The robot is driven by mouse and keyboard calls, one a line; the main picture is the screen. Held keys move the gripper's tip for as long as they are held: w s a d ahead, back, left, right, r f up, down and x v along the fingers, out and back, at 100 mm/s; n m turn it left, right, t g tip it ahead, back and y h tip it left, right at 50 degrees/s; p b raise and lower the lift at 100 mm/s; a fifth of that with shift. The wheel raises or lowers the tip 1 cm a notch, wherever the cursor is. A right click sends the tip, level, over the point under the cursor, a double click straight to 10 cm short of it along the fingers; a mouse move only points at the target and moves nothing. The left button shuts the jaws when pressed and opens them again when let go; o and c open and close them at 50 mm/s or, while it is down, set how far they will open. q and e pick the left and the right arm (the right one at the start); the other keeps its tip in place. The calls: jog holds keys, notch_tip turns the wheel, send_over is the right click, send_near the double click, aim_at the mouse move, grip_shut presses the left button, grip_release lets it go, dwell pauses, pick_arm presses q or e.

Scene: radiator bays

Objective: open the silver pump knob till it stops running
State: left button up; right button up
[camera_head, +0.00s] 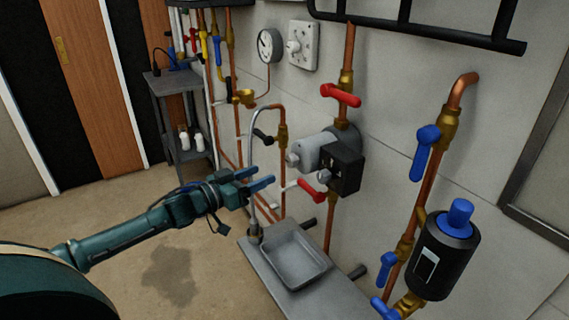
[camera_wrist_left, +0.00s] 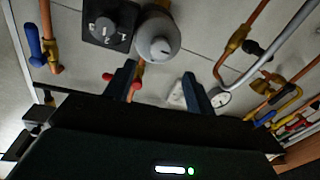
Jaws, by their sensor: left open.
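The silver pump (camera_head: 318,152) with its black box (camera_head: 347,168) sits on a copper pipe on the wall. Its small silver knob (camera_head: 293,160) sticks out to the left, toward my gripper. In the left wrist view the round silver knob (camera_wrist_left: 160,48) faces the camera, with a pale mark on it. My left gripper (camera_head: 265,176) is open and empty, to the left of the knob and apart from it. In the left wrist view its two fingers (camera_wrist_left: 159,70) point toward the pump, one on each side below the knob. My right gripper is out of view.
Red lever handles sit above (camera_head: 341,95) and below (camera_head: 312,189) the pump. A curved grey tap spout (camera_head: 252,150) rises near my fingers, over a sink tray (camera_head: 293,262). Blue valves and a black canister (camera_head: 444,255) are at right. The floor at left is clear.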

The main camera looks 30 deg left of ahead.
aim_at(289, 163)
pick_arm(q)
jog(key=p+x, duration=0.1)
jog(key=x, duration=0.7)
jog(key=shift+w+d, duration=0.15)
jog(key=shift+w, duration=0.15)
jog(key=shift+c, duration=0.4)
jog(key=c, duration=0.9)
